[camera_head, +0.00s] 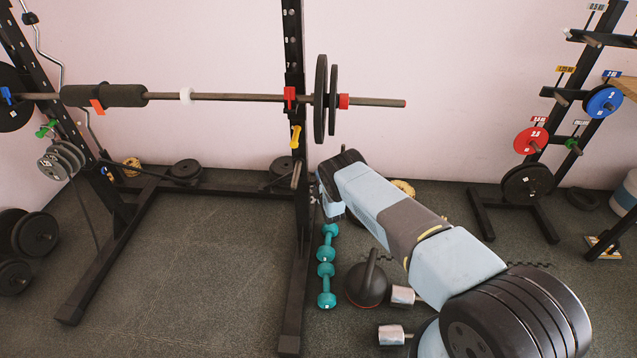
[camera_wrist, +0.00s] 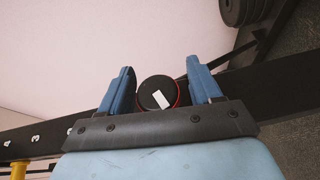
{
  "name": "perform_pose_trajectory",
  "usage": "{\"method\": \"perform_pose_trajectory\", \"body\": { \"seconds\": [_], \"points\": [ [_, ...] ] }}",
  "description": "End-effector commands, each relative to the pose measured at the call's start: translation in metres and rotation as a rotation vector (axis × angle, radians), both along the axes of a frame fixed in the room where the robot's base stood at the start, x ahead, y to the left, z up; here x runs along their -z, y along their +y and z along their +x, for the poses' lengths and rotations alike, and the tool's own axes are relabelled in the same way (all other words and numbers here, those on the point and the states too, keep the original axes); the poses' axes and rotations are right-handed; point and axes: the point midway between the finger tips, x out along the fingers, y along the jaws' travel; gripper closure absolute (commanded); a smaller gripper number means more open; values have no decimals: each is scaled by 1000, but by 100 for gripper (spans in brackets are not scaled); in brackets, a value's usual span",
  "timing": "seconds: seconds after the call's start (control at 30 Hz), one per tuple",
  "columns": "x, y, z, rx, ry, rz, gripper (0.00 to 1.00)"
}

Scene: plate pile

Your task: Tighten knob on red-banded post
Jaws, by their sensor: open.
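A round black knob (camera_wrist: 156,92) with a red rim and a white mark on its face shows in the wrist view. It sits in front of a dark post (camera_wrist: 265,92) that crosses the picture. My gripper (camera_wrist: 160,68) is open, with one blue finger on each side of the knob and a small gap visible on both sides. In the head view the black rack post (camera_head: 296,150) stands upright and bears a red piece (camera_head: 290,97). My arm reaches low beside this post; it hides the knob there, and the fingers cannot be made out clearly.
A barbell (camera_head: 230,97) with plates crosses the rack above my arm. A yellow piece (camera_head: 296,136) is on the post. Teal dumbbells (camera_head: 326,285) and a kettlebell (camera_head: 366,284) lie on the floor by my arm. The floor inside the rack is clear.

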Motion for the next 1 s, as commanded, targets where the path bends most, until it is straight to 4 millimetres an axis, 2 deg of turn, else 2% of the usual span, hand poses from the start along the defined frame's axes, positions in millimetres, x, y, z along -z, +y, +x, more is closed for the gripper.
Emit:
{"method": "perform_pose_trajectory", "body": {
  "seconds": [0.07, 0.57, 0.6, 1.0],
  "points": [
    [0, 0, 0, 0, 0, 0, 37],
    [0, 1, -1, -1, 1, 0, 85],
    [0, -4, -1, 0, 1, 0, 87],
    [1, 1, -1, 0, 96, 2, 87]
  ]
}}
